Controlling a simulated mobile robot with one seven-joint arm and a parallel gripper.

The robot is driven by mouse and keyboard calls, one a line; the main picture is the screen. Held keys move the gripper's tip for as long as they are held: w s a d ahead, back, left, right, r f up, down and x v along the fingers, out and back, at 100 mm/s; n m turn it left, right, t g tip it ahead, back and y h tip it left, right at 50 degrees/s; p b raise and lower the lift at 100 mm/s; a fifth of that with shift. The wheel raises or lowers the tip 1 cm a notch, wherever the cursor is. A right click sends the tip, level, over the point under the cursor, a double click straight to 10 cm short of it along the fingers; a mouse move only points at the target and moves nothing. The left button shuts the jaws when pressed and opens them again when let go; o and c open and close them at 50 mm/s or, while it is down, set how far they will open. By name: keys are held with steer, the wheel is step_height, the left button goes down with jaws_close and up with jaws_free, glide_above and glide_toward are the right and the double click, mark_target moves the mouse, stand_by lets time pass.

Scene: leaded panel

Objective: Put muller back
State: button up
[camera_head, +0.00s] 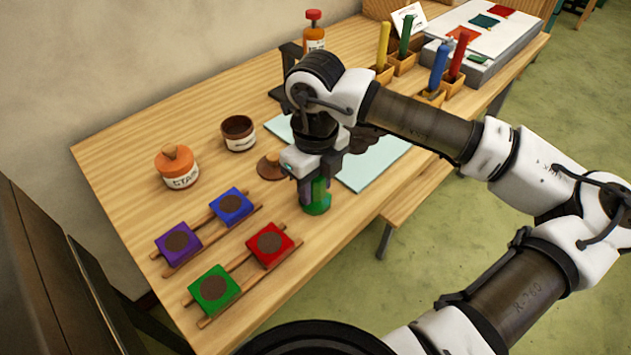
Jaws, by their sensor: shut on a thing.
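My gripper (308,184) points down over the table, at the left edge of the pale glass slab (376,163). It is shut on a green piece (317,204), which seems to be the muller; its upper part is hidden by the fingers. The green piece is upright, and I cannot tell whether it touches the tabletop. A brown round piece with a knob (270,167) lies on the table left of my gripper. My arm hides part of the slab and dark things on it.
Purple (178,241), blue (231,206), red (270,245) and green (214,288) blocks sit on wooden rails at front left. An orange jar (177,168) and brown pot (238,133) stand behind. Coloured sticks in wooden holders (403,63) stand at back right.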

steer(key=o, duration=1.1)
steer(key=shift+r, duration=0.1)
step_height(320, 180, up, 12)
steer(key=shift+b, duration=0.35)
